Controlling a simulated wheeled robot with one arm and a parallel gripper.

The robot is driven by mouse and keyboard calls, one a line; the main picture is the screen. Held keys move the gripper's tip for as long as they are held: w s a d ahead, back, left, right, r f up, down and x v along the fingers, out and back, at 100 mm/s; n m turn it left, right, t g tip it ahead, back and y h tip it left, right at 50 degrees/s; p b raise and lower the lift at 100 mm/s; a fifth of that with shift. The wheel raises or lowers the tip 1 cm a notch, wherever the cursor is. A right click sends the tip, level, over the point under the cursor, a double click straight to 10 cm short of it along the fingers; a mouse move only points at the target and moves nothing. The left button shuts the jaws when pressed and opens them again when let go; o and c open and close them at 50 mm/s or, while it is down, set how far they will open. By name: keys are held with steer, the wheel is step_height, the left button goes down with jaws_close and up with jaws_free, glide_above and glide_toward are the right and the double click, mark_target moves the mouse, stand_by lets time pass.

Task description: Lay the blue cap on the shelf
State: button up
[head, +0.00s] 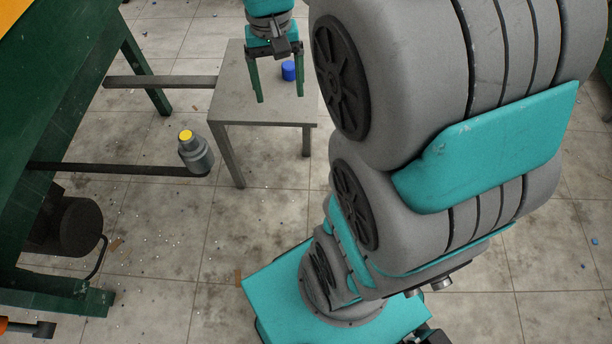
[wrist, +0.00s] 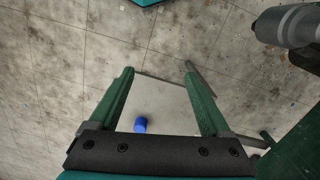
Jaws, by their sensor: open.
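The blue cap (head: 288,71) is a small blue cylinder on the top of a small grey table (head: 236,98), towards its right side. It also shows in the wrist view (wrist: 140,125), low in the picture between the finger bases. My gripper (head: 280,98) is open over the table, with its two green fingers pointing down and apart. In the head view its right finger stands close in front of the cap; contact cannot be told. The wrist view shows nothing held between the fingertips (wrist: 159,68). Nothing is clearly recognizable as a separate shelf.
A green bench (head: 60,95) with dark bars reaching right stands at the left. A grey bottle-like thing with a yellow top (head: 195,153) is by the end of the lower bar. My arm hides much of the right side. The tiled floor below the table is mostly clear.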

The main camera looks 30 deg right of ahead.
steer(key=s+a+f+n, duration=0.1)
steer(key=s+a+n, duration=0.1)
steer(key=s, duration=0.7)
steer(key=s+a+f+n, duration=0.2)
steer(key=s+a, duration=0.1)
steer(key=s, duration=0.6)
steer(key=shift+a+g, duration=0.15)
steer(key=shift+g, duration=0.25)
steer(key=shift+s, duration=0.1)
